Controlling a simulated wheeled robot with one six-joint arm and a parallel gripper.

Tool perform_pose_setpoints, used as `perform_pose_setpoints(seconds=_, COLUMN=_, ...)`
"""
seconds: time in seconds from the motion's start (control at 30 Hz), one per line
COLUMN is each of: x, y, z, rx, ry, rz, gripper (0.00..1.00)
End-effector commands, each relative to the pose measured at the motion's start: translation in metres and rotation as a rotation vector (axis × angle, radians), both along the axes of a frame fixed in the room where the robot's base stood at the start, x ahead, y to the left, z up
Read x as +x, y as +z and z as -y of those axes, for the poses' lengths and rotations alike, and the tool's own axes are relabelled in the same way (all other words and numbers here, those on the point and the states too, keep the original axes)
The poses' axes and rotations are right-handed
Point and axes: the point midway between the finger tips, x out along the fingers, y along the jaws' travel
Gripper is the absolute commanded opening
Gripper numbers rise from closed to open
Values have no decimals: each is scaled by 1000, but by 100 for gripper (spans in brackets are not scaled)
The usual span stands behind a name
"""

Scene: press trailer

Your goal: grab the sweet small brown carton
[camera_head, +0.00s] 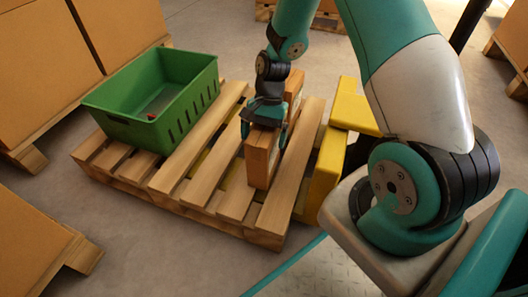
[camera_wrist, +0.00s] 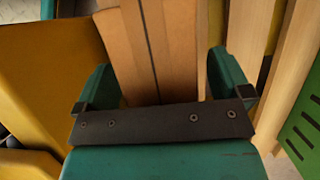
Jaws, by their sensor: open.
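A small brown carton (camera_head: 258,160) stands upright on a wooden pallet (camera_head: 190,185) in the head view. My gripper (camera_head: 264,128) is over it, pointing down, with one teal finger on each side. In the wrist view, the carton's brown top with a dark lengthwise line (camera_wrist: 150,45) lies between the open fingers of my gripper (camera_wrist: 163,82). I cannot tell whether the fingers touch it. Another brown piece (camera_head: 295,85) shows behind my gripper; whether it is part of the same carton is hidden.
A green bin (camera_head: 112,118) with a small red thing (camera_head: 151,116) inside stands on the pallet's left part. Yellow forks (camera_head: 328,165) are at the pallet's right. Large brown boxes (camera_head: 45,50) stand at the left. Pallet slats between bin and carton are clear.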

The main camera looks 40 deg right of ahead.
Motion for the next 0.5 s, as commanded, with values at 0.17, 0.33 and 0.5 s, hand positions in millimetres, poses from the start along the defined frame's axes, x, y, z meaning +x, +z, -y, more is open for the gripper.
perform_pose_setpoints(seconds=0.17, x=0, y=-1, z=0, rx=0, ry=0, rz=0, gripper=96)
perform_pose_setpoints(seconds=0.33, x=0, y=-2, z=0, rx=0, ry=0, rz=0, gripper=73)
perform_pose_setpoints(seconds=0.5, x=0, y=-2, z=0, rx=0, ry=0, rz=0, gripper=34)
